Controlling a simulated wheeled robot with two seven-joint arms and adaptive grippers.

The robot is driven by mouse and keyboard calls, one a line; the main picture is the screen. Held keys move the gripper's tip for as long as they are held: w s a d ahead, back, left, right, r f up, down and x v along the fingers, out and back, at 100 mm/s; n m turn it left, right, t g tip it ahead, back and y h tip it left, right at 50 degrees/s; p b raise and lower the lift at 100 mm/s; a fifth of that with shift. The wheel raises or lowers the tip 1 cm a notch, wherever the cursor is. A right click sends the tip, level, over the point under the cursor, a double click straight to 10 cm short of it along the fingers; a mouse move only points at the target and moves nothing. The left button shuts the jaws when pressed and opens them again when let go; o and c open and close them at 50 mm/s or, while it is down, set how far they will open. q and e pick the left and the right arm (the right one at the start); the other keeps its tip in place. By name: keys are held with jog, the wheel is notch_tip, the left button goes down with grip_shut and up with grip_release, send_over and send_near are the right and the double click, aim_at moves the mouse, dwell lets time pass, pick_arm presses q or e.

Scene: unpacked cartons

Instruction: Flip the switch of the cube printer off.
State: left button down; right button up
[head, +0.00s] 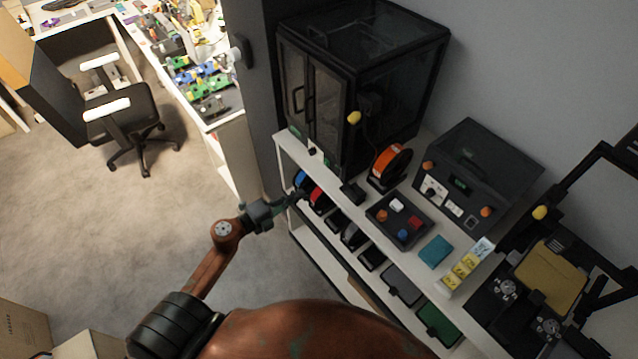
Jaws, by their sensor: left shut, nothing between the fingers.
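The cube printer (345,85) is a black enclosed box with clear front doors, standing at the back end of the white shelf unit. Small pale and green marks show along its lower front edge, but I cannot tell which is the switch or how it is set. My left gripper (302,195) is shut and empty, below the printer's front, near the spools on the lower shelf. I cannot tell whether it touches them. My right gripper is not in view.
An orange spool (390,164), a dark tray of colored pieces (400,219) and a dark-lidded machine (480,165) stand on the shelf top. An open-frame printer (550,280) is at right. An office chair (122,110) stands at left; carpet (110,225) is clear between.

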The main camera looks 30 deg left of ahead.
aim_at(337, 174)
pick_arm(q)
jog(key=x, duration=1.3)
jog(key=shift+w+d, duration=0.1)
jog(key=shift+w, duration=0.25)
